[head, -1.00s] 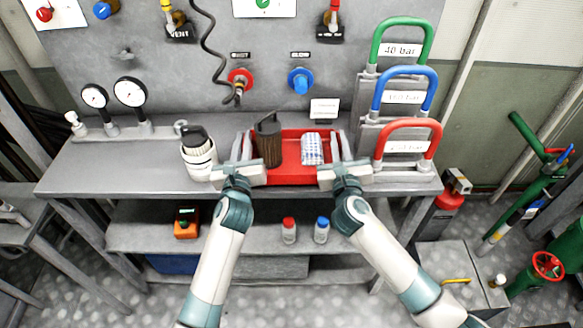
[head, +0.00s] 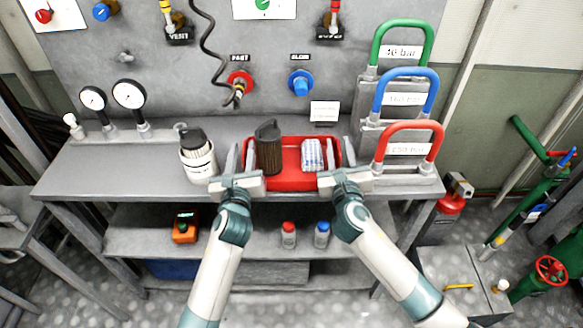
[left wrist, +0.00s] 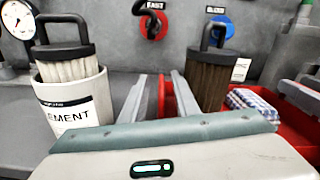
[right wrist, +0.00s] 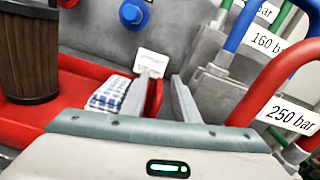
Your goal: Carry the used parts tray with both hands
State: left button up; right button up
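The used parts tray (head: 291,184) is red and rests on the grey bench. It holds a dark brown filter element (head: 268,150) with a handle and a blue-and-white checked cloth bundle (head: 312,154). My left gripper (head: 238,160) is at the tray's left end; its spread fingers stand either side of the red end wall (left wrist: 167,98), with a gap showing. My right gripper (head: 334,156) is at the right end; its fingers are apart around the right wall (right wrist: 156,96). Finger contact is hard to tell.
A white pot labelled element (head: 198,165) stands close left of my left gripper. Weights with green, blue and red handles (head: 409,140) stand close right of the tray. A small white card (head: 324,111) is behind.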

pick_arm(q)
jog(key=s, duration=1)
jog(key=shift+s, duration=0.2)
pick_arm(e)
jog(key=s, duration=1.2)
jog(key=shift+d, duration=0.1)
